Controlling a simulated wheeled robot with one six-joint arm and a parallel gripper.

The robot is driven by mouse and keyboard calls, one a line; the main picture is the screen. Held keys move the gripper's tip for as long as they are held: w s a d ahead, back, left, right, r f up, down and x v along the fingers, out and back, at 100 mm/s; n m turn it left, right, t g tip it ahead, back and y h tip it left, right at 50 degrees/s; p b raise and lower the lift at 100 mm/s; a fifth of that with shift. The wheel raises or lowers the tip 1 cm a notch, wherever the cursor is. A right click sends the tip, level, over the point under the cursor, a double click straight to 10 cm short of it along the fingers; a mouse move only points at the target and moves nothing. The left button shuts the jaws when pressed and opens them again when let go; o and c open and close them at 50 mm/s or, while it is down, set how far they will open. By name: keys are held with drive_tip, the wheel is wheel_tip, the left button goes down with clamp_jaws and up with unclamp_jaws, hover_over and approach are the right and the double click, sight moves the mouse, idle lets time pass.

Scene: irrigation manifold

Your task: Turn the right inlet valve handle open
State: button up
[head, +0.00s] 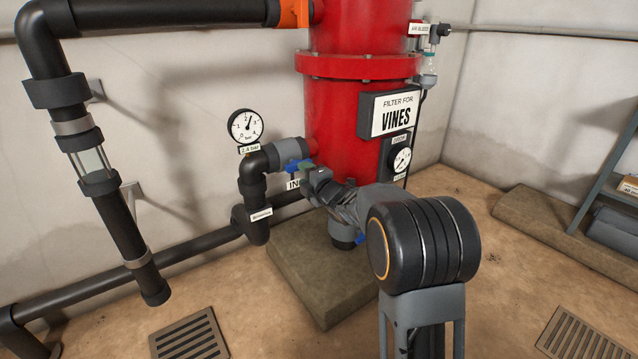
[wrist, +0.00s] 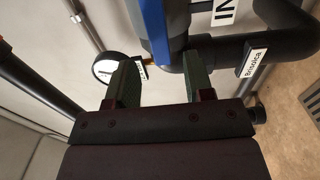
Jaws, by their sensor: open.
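The inlet valve is a grey body (head: 288,150) on the black pipe elbow left of the red filter. Its blue handle (head: 294,167) shows in the head view just beyond my gripper (head: 309,171), which partly hides it. In the wrist view the blue handle (wrist: 153,22) comes down from the top edge, its lower end near the gap between the fingertips. My gripper (wrist: 163,62) is open, with one green finger on each side of that gap and nothing held. I cannot tell whether a finger touches the handle.
The red filter (head: 345,125) stands on a concrete plinth (head: 315,268) right behind my gripper. A pressure gauge (head: 246,126) sits above the elbow pipe (head: 252,185). A second blue handle (head: 360,239) shows low at the filter's base. A floor grate (head: 190,338) lies at lower left.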

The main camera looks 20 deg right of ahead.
drive_tip(key=p+v, duration=0.1)
drive_tip(key=v, duration=0.6)
drive_tip(key=shift+s, duration=0.35)
drive_tip(key=shift+d, duration=0.1)
drive_tip(key=s+d+r+m+g+h+p, duration=0.1)
drive_tip(key=s+r+m+g+h+p, duration=0.35)
drive_tip(key=r+p, duration=0.6)
drive_tip(key=s+d+r+m+g+h+p, duration=0.15)
drive_tip(key=s+r+m+p, duration=0.35)
drive_tip(key=r+m+p, duration=0.55)
drive_tip(key=s+a+r+m+g+p, duration=0.3)
drive_tip(key=s+r+p, duration=0.2)
drive_tip(key=s+p, duration=0.4)
drive_tip(key=s+a+r+m+g+p, duration=0.3)
drive_tip(key=s+r+p, duration=0.3)
drive_tip(key=s+p, duration=0.3)
drive_tip(key=shift+r+m+g+y+p, duration=0.3)
drive_tip(key=shift+m+g+p, duration=0.1)
drive_tip(key=shift+g, duration=0.4)
